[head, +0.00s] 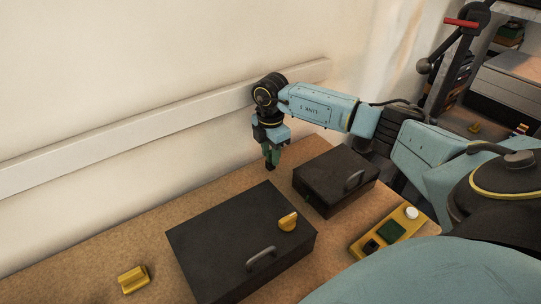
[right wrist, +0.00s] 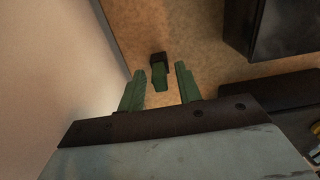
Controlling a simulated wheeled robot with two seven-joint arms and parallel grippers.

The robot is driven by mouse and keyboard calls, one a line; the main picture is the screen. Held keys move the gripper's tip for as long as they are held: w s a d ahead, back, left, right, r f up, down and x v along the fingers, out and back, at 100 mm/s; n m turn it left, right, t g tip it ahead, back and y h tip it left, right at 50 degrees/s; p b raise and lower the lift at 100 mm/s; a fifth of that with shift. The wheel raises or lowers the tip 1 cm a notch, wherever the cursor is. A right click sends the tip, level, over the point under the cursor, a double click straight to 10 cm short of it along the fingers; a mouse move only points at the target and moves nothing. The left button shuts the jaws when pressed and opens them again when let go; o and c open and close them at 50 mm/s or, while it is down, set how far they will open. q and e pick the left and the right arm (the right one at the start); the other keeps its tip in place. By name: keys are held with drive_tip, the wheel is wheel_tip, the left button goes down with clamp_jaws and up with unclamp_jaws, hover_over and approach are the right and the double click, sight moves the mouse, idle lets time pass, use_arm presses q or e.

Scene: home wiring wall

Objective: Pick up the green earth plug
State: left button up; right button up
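The green earth plug (right wrist: 159,77), with a dark end, is seen in the right wrist view over the tan worktop. It appears between and slightly beyond the two green fingers of my right gripper (right wrist: 160,69), with visible gaps on both sides. That gripper is open and not closed on the plug. In the head view my right gripper (head: 271,156) points down over the far part of the worktop, close to the wall. The plug is hard to tell from the green fingers there. My left gripper is not in view.
A large dark box (head: 215,243) with a yellow piece (head: 288,222) on it and a smaller dark box (head: 326,181) stand on the worktop. A yellow control box (head: 372,246) is at the right, another yellow piece (head: 133,279) at the left. A pale rail (head: 130,131) runs along the wall.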

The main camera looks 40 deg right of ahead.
clamp_jaws()
